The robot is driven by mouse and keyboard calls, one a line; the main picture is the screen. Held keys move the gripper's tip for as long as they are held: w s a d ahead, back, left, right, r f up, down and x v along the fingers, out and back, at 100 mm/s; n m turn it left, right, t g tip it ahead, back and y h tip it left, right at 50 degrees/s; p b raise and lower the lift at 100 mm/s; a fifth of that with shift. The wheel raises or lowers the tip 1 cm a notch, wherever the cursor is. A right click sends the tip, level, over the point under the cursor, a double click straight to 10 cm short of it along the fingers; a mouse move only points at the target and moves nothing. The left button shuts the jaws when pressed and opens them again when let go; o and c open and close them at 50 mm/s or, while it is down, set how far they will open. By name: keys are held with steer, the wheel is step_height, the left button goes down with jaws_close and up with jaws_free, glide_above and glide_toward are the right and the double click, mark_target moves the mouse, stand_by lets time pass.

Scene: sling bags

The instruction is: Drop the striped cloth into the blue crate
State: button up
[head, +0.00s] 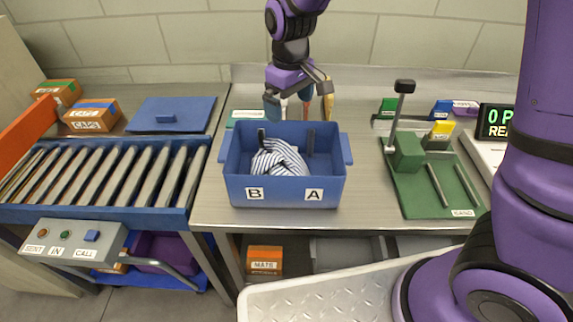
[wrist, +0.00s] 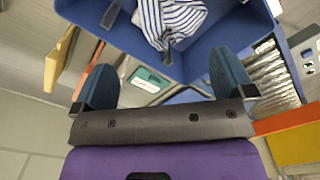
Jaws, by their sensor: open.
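A blue lid (head: 172,115) lies left of the crate by a roller conveyor (head: 110,175) with labelled boxes. A green fixture (head: 430,175) with a post stands on the right, near a display (head: 496,122). Bare table lies between crate and fixture.

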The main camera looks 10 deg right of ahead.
steer(key=shift+r, duration=0.15)
step_height(320, 180, up, 11)
steer(key=shift+f, duration=0.2)
stand_by(0.5)
steer(key=s+d+r+m+t+y, duration=0.1)
steer(key=s+d+r+m, duration=0.1)
steer(key=s+d+r, duration=0.4)
steer(key=s+d+r+m+t, duration=0.2)
steer(key=s+d, duration=0.2)
steer(key=d, duration=0.3)
steer(key=s+d+m+t+h, duration=0.1)
steer(key=s+d+m+t, duration=0.1)
steer(key=s+d, duration=0.5)
steer(key=shift+s+r+m, duration=0.15)
steer(key=shift+s+m, duration=0.75)
steer(key=shift+s, duration=1.95)
steer(key=shift+d, duration=0.1)
